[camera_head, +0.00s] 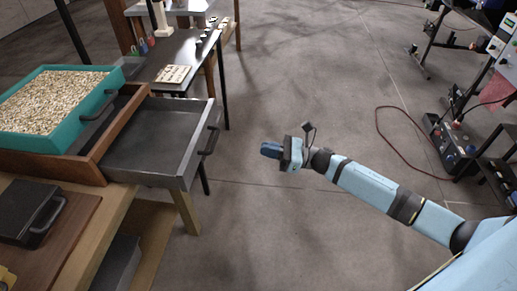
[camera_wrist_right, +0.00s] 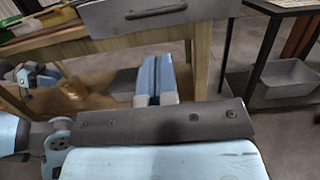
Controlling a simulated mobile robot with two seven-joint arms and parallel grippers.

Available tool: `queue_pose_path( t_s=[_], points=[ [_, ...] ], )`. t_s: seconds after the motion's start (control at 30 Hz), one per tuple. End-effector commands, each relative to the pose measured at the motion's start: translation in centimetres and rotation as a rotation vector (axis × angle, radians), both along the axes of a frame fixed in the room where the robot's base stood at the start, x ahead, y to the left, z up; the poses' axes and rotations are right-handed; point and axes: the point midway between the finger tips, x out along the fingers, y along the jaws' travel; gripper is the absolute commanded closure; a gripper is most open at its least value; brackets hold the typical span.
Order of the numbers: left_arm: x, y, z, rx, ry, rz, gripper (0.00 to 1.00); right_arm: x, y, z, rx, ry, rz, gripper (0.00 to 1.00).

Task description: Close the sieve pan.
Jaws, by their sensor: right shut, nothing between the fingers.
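The sieve pan (camera_head: 150,145) is a dark grey metal drawer, empty inside. It sticks out to the right from the wooden frame (camera_head: 60,163), so it stands open. Its dark handle (camera_head: 210,128) is on the right-hand front. My right gripper (camera_head: 268,150) is shut and empty, to the right of the handle with a gap between them. In the right wrist view, the shut blue fingers (camera_wrist_right: 157,80) point toward the bench, with the pan front (camera_wrist_right: 150,22) and its handle above them.
A teal tray (camera_head: 95,125) of pale grains rests on the wooden frame. A black-handled box (camera_head: 38,215) sits on the bench at lower left. A dark table (camera_head: 185,55) stands behind the pan. The floor around my right arm is clear; a red cable (camera_head: 400,112) lies further right.

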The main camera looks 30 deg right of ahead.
Motion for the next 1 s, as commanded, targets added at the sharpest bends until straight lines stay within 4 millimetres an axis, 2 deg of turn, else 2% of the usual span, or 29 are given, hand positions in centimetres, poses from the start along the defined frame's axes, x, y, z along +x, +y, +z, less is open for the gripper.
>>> queue_pose_path(
  t_s=[0.3,0.5,0.7,1.0],
  points=[
    [-0.2,0.1,-0.2,0.003,0.02,0.002,0.57,3.8,5.7,1.6,0.004,-0.001,0.0,1.0],
    [-0.1,0.2,0.1,0.0,0.02,0.004,0.57,5.5,8.4,2.1,0.004,0.001,0.0,1.0],
    [0.0,0.3,0.3,0.0,0.018,0.006,0.57,6.3,9.6,2.2,0.004,0.002,-0.001,1.0],
    [0.0,0.3,0.2,0.001,0.019,0.006,0.57,6.4,9.8,2.2,0.004,0.002,-0.001,1.0]
  ],
)
